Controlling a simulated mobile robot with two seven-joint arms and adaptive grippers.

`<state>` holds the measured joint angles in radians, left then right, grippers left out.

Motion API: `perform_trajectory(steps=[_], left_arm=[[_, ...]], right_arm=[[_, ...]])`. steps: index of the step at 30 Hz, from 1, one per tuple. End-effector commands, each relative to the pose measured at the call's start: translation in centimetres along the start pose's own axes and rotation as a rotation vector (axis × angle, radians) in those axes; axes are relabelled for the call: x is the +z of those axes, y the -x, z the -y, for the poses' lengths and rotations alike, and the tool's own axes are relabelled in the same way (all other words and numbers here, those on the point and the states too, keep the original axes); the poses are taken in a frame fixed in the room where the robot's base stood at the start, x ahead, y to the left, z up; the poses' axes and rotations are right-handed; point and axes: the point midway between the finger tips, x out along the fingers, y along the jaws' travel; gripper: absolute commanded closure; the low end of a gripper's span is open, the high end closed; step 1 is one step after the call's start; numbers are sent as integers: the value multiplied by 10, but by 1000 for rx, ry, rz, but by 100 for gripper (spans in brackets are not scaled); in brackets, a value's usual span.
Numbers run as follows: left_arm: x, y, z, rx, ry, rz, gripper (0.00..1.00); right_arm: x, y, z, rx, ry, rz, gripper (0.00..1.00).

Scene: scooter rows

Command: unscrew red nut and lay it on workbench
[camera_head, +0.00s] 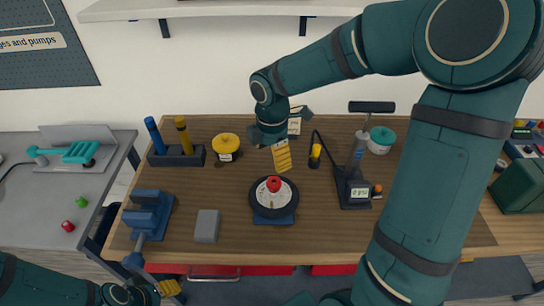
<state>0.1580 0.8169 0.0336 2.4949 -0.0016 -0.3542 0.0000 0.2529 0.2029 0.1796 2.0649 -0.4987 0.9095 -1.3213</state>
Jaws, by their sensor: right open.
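The red nut (273,184) stands at the hub of a small black-tyred wheel (287,207), which lies flat on a blue stand (274,219) on the wooden workbench (225,250). My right gripper (283,163) points down just behind and above the nut, apart from it as far as I can see. It is open, with yellow fingers and nothing between them. My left gripper (170,288) is low at the bottom left, in front of the bench; its yellow fingertip shows, but not whether it is open.
Left on the bench are a blue vise (150,213), a grey block (207,226), a holder with blue and yellow handles (176,156) and a yellow round container (226,143). A pump with gauge (355,180) stands right of the wheel. Bare wood lies between block and wheel.

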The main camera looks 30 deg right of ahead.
Motion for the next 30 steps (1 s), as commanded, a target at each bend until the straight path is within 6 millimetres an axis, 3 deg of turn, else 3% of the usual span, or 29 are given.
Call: perform_trajectory(steps=[8,9,14,20,30], left_arm=[[0,-1,0,0,0,0,49],[0,-1,0,0,0,0,49],[0,0,0,0,0,0,49],[0,2,-1,0,0,0,49],[-1,6,-2,-2,1,-1,49]], right_arm=[[0,0,0,-1,-47,0,28],[0,0,0,-1,-47,0,20],[0,1,0,-1,-102,0,20],[0,3,0,-3,-455,0,20],[2,7,1,-7,-1272,4,20]])
